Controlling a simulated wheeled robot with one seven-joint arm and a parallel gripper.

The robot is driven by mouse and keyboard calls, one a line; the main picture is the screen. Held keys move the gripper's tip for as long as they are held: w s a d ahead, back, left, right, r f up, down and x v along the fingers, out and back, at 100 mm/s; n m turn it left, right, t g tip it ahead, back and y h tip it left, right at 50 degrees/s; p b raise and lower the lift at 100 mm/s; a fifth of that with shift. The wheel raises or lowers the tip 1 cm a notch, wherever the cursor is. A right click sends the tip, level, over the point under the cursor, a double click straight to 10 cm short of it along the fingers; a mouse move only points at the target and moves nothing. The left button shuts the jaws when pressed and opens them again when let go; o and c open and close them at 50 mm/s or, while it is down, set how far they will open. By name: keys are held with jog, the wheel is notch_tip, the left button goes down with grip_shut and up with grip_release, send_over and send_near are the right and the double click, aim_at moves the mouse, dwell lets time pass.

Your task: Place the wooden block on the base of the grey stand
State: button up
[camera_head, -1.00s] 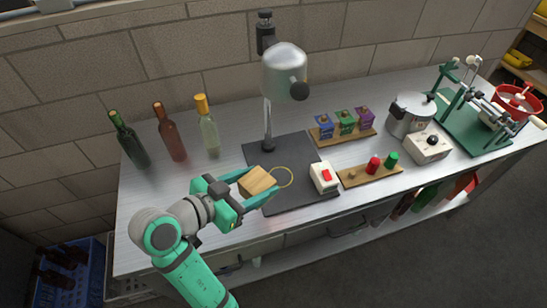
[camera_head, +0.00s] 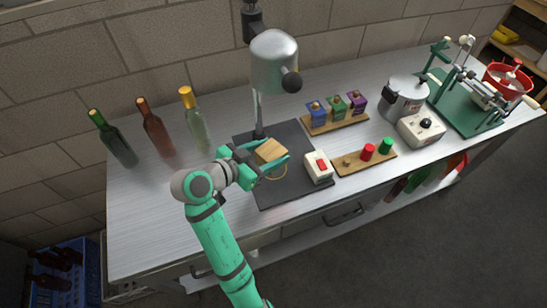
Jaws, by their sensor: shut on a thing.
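The wooden block (camera_head: 270,151) is a pale tan block held between the fingers of my gripper (camera_head: 264,156). My gripper is shut on it, over the left-middle part of the dark base (camera_head: 294,184) of the grey stand. I cannot tell whether the block touches the base or is a little above it. The stand's post (camera_head: 258,112) rises at the back of the base to a silver domed head (camera_head: 276,61). A thin yellow ring (camera_head: 272,176) shows on the base just below the block, partly hidden by my gripper.
A white box with a red switch (camera_head: 318,167) stands at the base's right side. Three bottles (camera_head: 155,131) stand at left. Right of the base are a board with coloured pegs (camera_head: 364,160), a rack of three coloured blocks (camera_head: 335,121) and a pot (camera_head: 403,99).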

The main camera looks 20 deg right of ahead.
aim_at(260, 164)
jog(key=shift+w+d+f, duration=0.3)
jog(key=shift+d+f, duration=0.05)
jog(key=shift+f, duration=0.2)
jog(key=shift+w+d+f, duration=0.3)
jog(key=shift+f, duration=0.2)
jog(key=shift+w+f, duration=0.1)
jog(key=shift+f, duration=1.55)
jog(key=o, duration=1.1)
jog(key=shift+f, duration=0.15)
jog(key=shift+a+r, duration=0.2)
jog(key=shift+r, duration=0.05)
jog(key=v, duration=1)
jog(key=shift+v, duration=0.75)
